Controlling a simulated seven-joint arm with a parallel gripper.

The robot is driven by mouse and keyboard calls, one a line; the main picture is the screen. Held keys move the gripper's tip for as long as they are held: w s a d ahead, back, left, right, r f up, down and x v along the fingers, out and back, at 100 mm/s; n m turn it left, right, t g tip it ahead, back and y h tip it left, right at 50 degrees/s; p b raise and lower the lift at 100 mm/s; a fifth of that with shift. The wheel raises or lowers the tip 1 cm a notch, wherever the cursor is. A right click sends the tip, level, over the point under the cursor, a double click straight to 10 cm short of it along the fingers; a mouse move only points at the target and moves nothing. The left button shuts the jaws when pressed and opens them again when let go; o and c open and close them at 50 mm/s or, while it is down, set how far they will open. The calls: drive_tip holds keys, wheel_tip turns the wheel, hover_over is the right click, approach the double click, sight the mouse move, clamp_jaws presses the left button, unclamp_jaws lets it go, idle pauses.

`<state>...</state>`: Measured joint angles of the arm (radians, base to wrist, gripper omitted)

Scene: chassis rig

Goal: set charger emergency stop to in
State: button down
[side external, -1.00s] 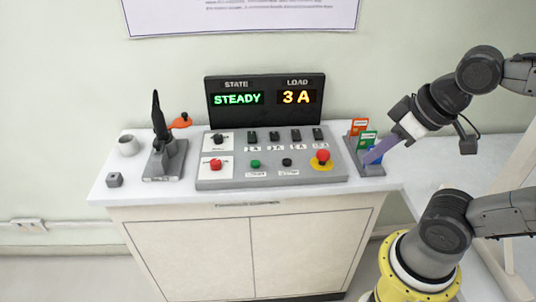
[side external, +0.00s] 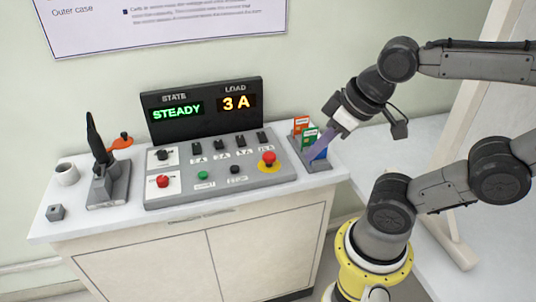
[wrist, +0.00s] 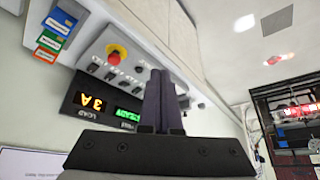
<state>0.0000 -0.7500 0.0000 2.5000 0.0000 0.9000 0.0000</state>
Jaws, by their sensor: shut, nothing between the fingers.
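The emergency stop is a red mushroom button (side external: 268,157) on a yellow base at the right end of the grey sloped control panel (side external: 215,187). It also shows in the wrist view (wrist: 115,54), to the left of my fingers. I cannot tell whether the button is in or out. My gripper (side external: 313,157) has purple fingers, shut and empty. In the side view it is to the right of the button, apart from it, and overlaps the card rack. In the wrist view the closed fingers (wrist: 163,75) point up the picture.
A rack of coloured cards (side external: 300,125) stands right of the panel. A display (side external: 205,108) behind the panel reads STEADY and 3 A. Another red knob (side external: 162,181), a green button (side external: 203,175), a black button (side external: 235,169) and several switches share the panel. A dark upright tool (side external: 98,150) stands left.

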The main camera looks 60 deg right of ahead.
drive_tip(key=c, duration=1.2)
unclamp_jaws()
drive_tip(key=shift+c, duration=0.2)
drive_tip(key=o, duration=0.7)
drive_tip(key=shift+n+g, duration=0.3)
drive_tip(key=shift+n, duration=0.5)
drive_tip(key=w+r, duration=0.1)
drive_tip(key=r, duration=0.1)
drive_tip(key=w+r, duration=0.1)
drive_tip(key=shift+w+d+r, duration=0.15)
drive_tip(key=shift+w+d, duration=0.15)
drive_tip(key=shift+o, duration=0.9)
drive_tip(key=w+d+r+g, duration=0.1)
drive_tip(key=w+d, duration=0.1)
drive_tip(key=w, duration=0.4)
drive_tip(key=shift+d+r+g, duration=0.3)
drive_tip(key=shift+d, duration=0.1)
drive_tip(key=m+g, duration=0.2)
drive_tip(key=g, duration=0.1)
hover_over(269, 154)
wheel_tip(269, 154, down, 8)
drive_tip(key=r, duration=0.1)
wheel_tip(269, 154, down, 14)
drive_tip(key=shift+r, duration=0.1)
clamp_jaws()
